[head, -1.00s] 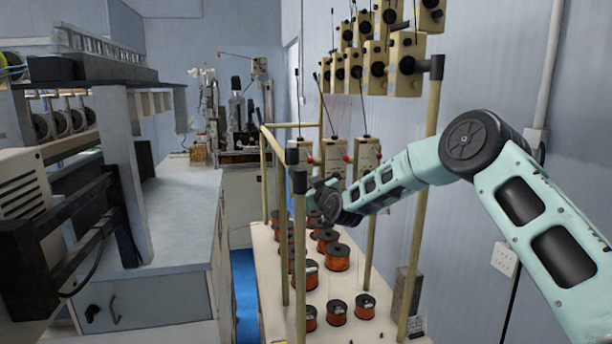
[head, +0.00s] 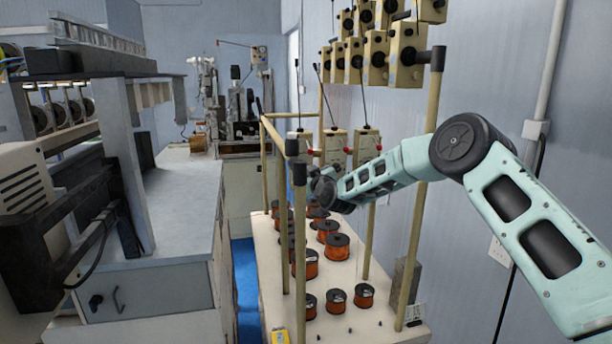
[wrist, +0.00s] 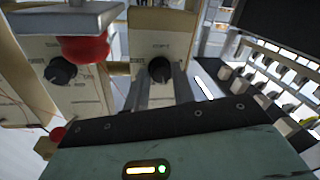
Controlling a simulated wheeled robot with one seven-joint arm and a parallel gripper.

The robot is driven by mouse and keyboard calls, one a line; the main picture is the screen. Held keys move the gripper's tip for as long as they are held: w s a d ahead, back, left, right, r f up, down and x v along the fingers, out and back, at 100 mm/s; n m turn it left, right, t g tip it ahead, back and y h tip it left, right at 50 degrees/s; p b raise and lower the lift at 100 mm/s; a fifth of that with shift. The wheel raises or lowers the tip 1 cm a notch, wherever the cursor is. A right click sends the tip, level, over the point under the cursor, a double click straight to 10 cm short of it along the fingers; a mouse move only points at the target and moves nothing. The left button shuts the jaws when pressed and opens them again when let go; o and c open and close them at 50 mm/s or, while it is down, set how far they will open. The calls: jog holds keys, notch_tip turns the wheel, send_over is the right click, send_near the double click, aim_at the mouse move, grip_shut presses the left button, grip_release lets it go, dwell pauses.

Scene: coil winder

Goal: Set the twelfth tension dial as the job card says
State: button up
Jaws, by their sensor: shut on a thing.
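In the wrist view, a black tension dial (wrist: 160,69) sits on the cream face of a tension box (wrist: 160,38). My gripper (wrist: 161,84) has its two grey fingers on either side of this dial, shut on it. A second box with a black dial (wrist: 61,71) and a red knob (wrist: 85,48) stands to its left. The printed scale marks are too small to read. In the head view, lower tension boxes (head: 334,147) hang on the rack, and my gripper is hidden behind my arm. I cannot make out a readable job card.
More tension boxes (head: 404,62) fill the upper rack. The rack's upright posts (head: 300,240) stand close to my arm. Copper wire spools (head: 337,248) stand on the white base below. A grey bench (head: 180,210) lies to the left.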

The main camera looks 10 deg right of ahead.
jog(key=shift+f+b, duration=0.2)
jog(key=shift+b, duration=0.2)
jog(key=m+t+b, duration=0.1)
jog(key=m+b, duration=0.6)
jog(key=b, duration=0.8)
jog(key=shift+m, duration=0.4)
jog(key=shift+r, duration=0.1)
jog(key=o, duration=0.7)
jog(key=shift+s, duration=0.1)
